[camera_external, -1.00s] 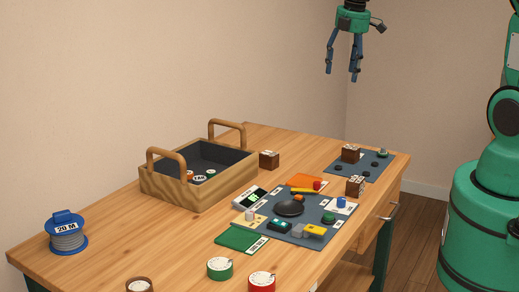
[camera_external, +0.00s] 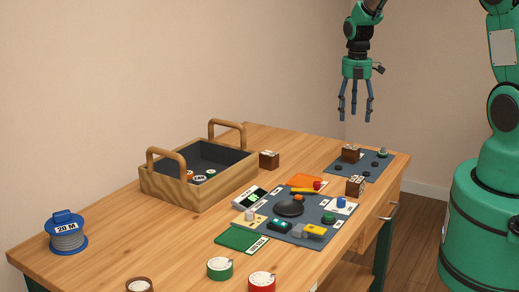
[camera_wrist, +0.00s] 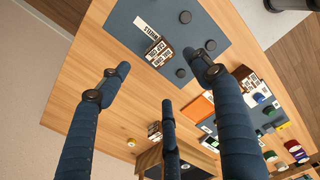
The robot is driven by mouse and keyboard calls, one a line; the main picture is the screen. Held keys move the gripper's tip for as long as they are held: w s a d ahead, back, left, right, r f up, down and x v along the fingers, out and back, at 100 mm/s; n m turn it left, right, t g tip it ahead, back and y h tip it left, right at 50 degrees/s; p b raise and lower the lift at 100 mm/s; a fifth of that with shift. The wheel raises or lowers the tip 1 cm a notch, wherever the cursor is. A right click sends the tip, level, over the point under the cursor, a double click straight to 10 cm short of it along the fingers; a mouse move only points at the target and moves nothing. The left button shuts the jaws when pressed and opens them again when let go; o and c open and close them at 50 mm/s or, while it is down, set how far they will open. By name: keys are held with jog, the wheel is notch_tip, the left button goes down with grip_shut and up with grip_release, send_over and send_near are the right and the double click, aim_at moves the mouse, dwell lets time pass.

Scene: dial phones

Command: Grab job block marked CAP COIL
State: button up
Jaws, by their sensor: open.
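Three small dark brown blocks with pale printed tops are in view. One block (camera_external: 350,153) sits on the far dark mat; it also shows in the wrist view (camera_wrist: 158,54). A second block (camera_external: 355,187) stands on the wood between the two mats, and a third block (camera_external: 269,160) stands right of the wooden tray. The printing is too small to tell surely which one says CAP COIL. My gripper (camera_external: 355,112) is open and empty, fingers pointing down, in the air above the far mat. In the wrist view its spread fingers (camera_wrist: 160,80) frame the table.
The far mat (camera_external: 372,168) also holds several dark round discs and a green-topped piece. The handled wooden tray (camera_external: 185,190) stands at left. A crowded mat (camera_external: 270,229) with coloured parts lies mid-table. A wire spool (camera_external: 66,236) and coloured dials stand nearer. Bare wood lies at front left.

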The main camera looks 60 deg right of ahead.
aim_at(352, 147)
jog(key=shift+f+b, duration=0.5)
jog(key=shift+f, duration=3.8)
jog(key=shift+w+f+b, duration=0.15)
jog(key=shift+f+b, duration=0.35)
jog(key=shift+f, duration=2.1)
jog(key=c, duration=1.3)
